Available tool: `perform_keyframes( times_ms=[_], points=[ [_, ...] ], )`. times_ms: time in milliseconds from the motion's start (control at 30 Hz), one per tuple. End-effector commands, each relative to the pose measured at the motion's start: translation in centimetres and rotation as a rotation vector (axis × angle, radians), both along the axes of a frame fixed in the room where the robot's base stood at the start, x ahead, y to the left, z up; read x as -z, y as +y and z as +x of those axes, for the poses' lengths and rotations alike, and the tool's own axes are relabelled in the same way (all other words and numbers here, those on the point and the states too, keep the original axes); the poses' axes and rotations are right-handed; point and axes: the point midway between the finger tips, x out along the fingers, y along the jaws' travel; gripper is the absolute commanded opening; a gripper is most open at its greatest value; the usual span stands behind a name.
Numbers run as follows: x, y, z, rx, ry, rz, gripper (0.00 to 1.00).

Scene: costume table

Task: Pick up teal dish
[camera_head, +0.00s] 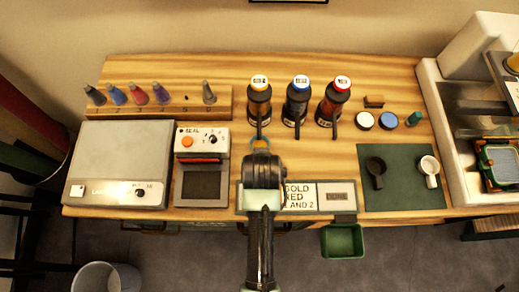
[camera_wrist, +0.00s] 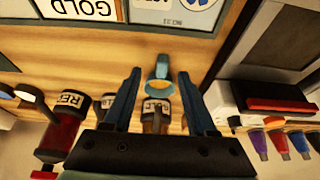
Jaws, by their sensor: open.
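A small teal dish (camera_wrist: 162,65) with a tan-yellow inside shows between my two fingers in the wrist view. In the head view only part of the dish (camera_head: 258,142) shows, just beyond my gripper and in front of the left bottle; my arm hides the rest. My gripper (camera_wrist: 159,73) is open, with one dark blue finger on each side of the dish. I see no clear contact, and cannot tell the height gap.
Bottles with orange, blue and red tops (camera_head: 298,100) stand behind. A sealing device (camera_head: 202,165) is left of my arm. Label cards (camera_head: 300,197) lie at the front. A green mat (camera_head: 405,195) with two cups is right. A green bin (camera_head: 343,241) hangs at the front edge.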

Motion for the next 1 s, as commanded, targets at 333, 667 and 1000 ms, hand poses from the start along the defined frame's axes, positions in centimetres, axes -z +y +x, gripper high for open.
perform_keyframes(
  times_ms=[333,667,1000],
  points=[
    [3.3,0.3,1.6,0.000,0.000,0.000,0.57],
    [3.4,0.3,1.7,0.000,0.000,0.000,0.43],
    [3.4,0.3,1.6,0.000,0.000,0.000,0.00]
  ],
)
